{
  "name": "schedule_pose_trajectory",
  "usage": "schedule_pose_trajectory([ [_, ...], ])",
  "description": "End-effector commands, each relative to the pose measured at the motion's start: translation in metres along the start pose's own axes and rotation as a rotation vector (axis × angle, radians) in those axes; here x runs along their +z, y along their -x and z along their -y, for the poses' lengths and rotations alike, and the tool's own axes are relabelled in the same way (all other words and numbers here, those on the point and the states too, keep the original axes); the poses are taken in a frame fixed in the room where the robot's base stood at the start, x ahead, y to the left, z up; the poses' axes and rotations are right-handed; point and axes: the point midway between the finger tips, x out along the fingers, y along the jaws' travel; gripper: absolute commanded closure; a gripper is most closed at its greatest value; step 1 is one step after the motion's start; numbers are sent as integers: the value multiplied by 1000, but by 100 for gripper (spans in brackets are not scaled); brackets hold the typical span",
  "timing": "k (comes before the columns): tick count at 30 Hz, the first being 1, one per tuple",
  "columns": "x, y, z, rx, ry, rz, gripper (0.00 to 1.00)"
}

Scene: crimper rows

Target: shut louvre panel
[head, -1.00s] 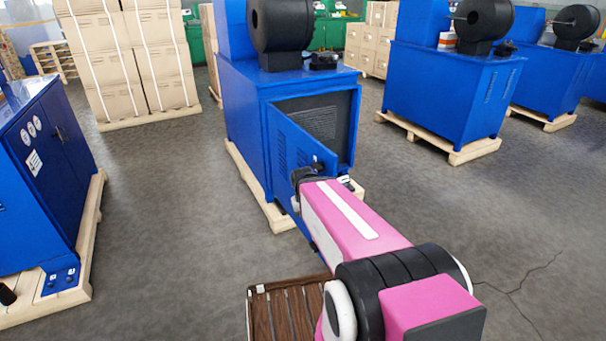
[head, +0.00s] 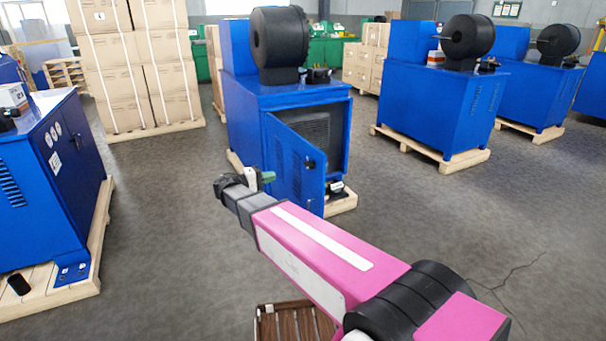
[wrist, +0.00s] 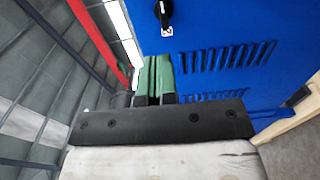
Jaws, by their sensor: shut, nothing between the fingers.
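The louvre panel (head: 295,172) is a blue hinged door with slots and a black knob on the middle blue machine (head: 238,120). It stands ajar, hinged at its left edge, with a dark opening behind its right side. In the wrist view the panel (wrist: 220,30) fills the upper right, with its slots and knob showing. My gripper (head: 268,177) is in front of the panel's left part in the head view. Its green fingers (wrist: 155,75) are together and empty. I cannot tell whether they touch the panel.
The machine stands on a wooden pallet (head: 343,203). Another blue machine (head: 50,180) on a pallet is at the left, and more stand at the right. Stacked cartons (head: 135,70) are behind. A brown slatted pallet (head: 290,325) lies near my base. Grey floor (head: 430,220) is clear at the right.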

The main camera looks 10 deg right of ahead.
Motion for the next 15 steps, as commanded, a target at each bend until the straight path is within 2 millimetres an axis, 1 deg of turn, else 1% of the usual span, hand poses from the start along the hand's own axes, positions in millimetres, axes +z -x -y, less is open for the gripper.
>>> schedule_pose_trajectory([
  [2,-1,-2,-2,11,-3,-1,100],
  [5,0,-12,-2,10,-3,0,100],
  [8,0,-28,-2,9,-3,1,100],
  [15,0,-73,-2,9,-2,2,100],
])
